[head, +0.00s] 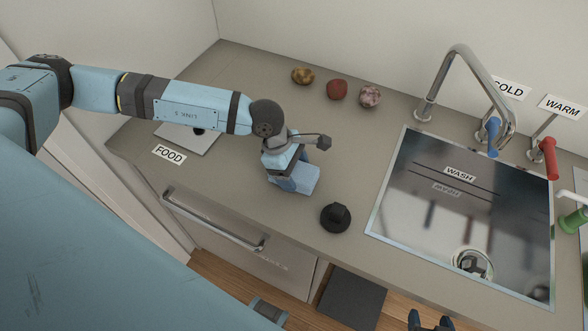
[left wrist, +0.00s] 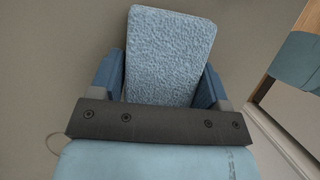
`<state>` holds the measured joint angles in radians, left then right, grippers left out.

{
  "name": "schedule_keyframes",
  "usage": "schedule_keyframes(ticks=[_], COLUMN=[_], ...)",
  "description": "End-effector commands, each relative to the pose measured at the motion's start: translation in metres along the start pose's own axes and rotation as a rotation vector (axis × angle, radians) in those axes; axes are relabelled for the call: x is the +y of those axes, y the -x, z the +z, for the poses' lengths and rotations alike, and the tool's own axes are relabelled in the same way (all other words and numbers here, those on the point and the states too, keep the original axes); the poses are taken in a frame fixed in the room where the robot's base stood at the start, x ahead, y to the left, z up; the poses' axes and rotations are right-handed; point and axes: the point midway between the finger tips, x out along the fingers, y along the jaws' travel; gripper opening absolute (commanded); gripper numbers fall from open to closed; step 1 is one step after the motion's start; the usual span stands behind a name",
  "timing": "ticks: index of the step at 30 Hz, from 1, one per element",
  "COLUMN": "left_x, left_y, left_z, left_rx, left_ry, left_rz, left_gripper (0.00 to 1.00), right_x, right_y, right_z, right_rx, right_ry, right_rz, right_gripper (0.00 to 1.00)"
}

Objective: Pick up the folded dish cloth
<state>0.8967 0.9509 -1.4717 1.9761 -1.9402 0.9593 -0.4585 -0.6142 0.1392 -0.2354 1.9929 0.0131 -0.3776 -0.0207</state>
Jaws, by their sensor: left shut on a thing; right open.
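The folded dish cloth (left wrist: 168,55) is a light blue, rough-textured rectangular pad. In the left wrist view it sits between the two blue fingers of my left gripper (left wrist: 165,85), which is shut on it. In the head view the cloth (head: 306,177) shows at the tip of my left gripper (head: 290,182), over the counter left of the sink. I cannot tell whether it touches the counter. My right gripper (head: 430,322) is open at the bottom edge of the head view, away from the cloth.
A black knob-like object (head: 335,217) stands just right of the cloth. Several round food items (head: 337,90) lie at the back. The sink (head: 455,215) with its faucet (head: 461,60) is to the right. A metal drawer handle (head: 212,222) runs along the front. The counter (head: 370,140) between is clear.

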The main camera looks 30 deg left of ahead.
Motion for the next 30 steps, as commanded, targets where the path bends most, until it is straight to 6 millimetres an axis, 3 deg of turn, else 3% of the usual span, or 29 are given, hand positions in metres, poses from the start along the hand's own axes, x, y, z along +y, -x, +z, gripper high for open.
schedule_keyframes(ticks=[5, 15, 21, 30], left_x=[0.001, 0.001, 0.000, 0.000], left_y=[0.025, 0.114, 0.157, 0.185], left_z=[0.011, 0.047, 0.065, 0.077], left_rx=[-0.003, -0.002, -0.002, -0.001], left_ry=[-0.002, -0.003, -0.002, 0.000], left_rz=[0.004, 0.005, 0.003, 0.001], left_gripper=[0.47, 0.47, 0.47, 0.47], right_x=[0.000, 0.001, 0.001, 0.001], right_y=[0.000, -0.006, -0.009, -0.010], right_z=[-0.001, 0.010, 0.014, 0.015], right_rx=[0.003, -0.001, -0.002, -0.001], right_ry=[0.000, 0.000, 0.000, 0.000], right_rz=[0.000, 0.001, 0.001, 0.001], right_gripper=[0.65, 0.65, 0.65, 0.65])
